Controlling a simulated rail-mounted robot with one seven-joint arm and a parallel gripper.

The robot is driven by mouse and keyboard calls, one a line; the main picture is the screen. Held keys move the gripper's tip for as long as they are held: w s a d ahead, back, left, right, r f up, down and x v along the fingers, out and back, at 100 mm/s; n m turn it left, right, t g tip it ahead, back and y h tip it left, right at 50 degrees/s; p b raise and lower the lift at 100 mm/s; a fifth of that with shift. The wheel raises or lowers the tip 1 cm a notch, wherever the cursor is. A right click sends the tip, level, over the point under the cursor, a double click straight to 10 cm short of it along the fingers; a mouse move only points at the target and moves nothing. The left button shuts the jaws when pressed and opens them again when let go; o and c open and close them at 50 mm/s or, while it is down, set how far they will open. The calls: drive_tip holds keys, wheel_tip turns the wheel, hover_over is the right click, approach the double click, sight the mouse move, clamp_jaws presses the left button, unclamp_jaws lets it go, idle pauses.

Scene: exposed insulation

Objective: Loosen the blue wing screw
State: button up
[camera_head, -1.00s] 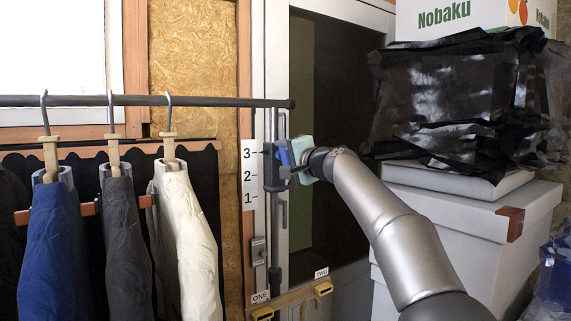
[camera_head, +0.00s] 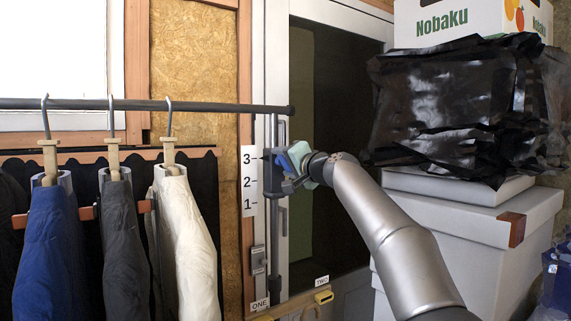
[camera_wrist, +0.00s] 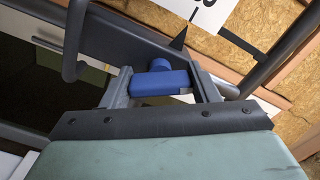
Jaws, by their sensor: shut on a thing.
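The blue wing screw (camera_wrist: 160,82) sits on a dark bracket (camera_wrist: 125,38) that is on the vertical pole of the clothes rack. In the wrist view the screw's flat wing lies between the two grey fingers of my gripper (camera_wrist: 163,85), which is shut on it. In the head view my gripper (camera_head: 287,165) reaches the dark slider block (camera_head: 270,173) from the right. The green gripper body hides part of it. A small dark pointer is at the block, close to the "3" of the white number scale (camera_head: 249,181).
A horizontal rail (camera_head: 200,105) carries a blue garment (camera_head: 50,250), a dark one (camera_head: 120,250) and a white one (camera_head: 185,240) at left. White boxes (camera_head: 460,245) and a black plastic-wrapped bundle (camera_head: 450,110) stand close to my arm at right.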

drive_tip(key=o, duration=1)
drive_tip(key=shift+s+d, duration=0.2)
drive_tip(key=shift+b+v, duration=3.85)
drive_tip(key=shift+v, duration=4.6)
drive_tip(key=shift+s+a, duration=0.1)
drive_tip(key=shift+a, duration=0.05)
